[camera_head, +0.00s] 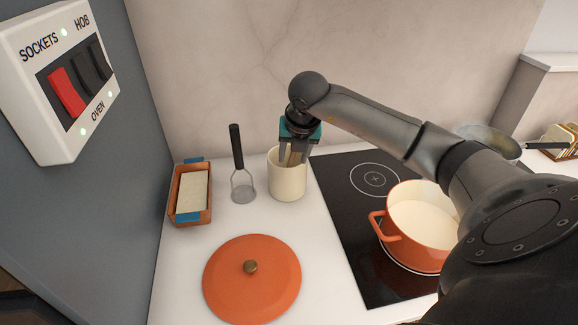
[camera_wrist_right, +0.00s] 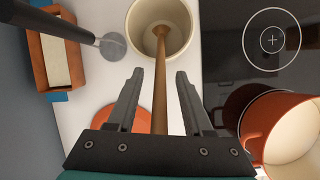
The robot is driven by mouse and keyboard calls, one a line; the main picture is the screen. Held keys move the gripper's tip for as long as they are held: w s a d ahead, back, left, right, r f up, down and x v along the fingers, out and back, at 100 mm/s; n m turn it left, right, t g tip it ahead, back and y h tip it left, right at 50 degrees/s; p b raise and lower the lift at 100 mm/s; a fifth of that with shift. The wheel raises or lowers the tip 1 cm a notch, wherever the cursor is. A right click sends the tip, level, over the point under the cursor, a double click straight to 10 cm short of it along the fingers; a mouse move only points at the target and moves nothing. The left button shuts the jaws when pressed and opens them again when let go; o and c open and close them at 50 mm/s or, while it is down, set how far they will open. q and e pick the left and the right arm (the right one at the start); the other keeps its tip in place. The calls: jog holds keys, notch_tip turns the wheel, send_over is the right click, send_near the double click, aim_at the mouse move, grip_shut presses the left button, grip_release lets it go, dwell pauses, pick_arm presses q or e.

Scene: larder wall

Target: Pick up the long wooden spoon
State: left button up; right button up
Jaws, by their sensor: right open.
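The long wooden spoon (camera_wrist_right: 160,85) stands in a cream crock (camera_head: 288,180), its lower end inside the crock. My right gripper (camera_head: 291,158) is above the crock's mouth, pointing down. In the right wrist view its two fingers (camera_wrist_right: 158,75) are open, one on each side of the spoon's handle, with a gap on both sides. In the head view the gripper hides most of the handle. The crock also shows in the right wrist view (camera_wrist_right: 139,12). My left gripper is not in view.
A masher (camera_head: 236,150) stands left of the crock, beside an orange dish (camera_head: 178,215). An orange lid (camera_head: 250,285) lies in front. An orange pot (camera_head: 407,240) is on the black hob (camera_head: 340,210) at right. The wall rises close behind the crock.

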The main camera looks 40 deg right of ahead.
grip_shut()
dwell(0.3)
dwell(0.3)
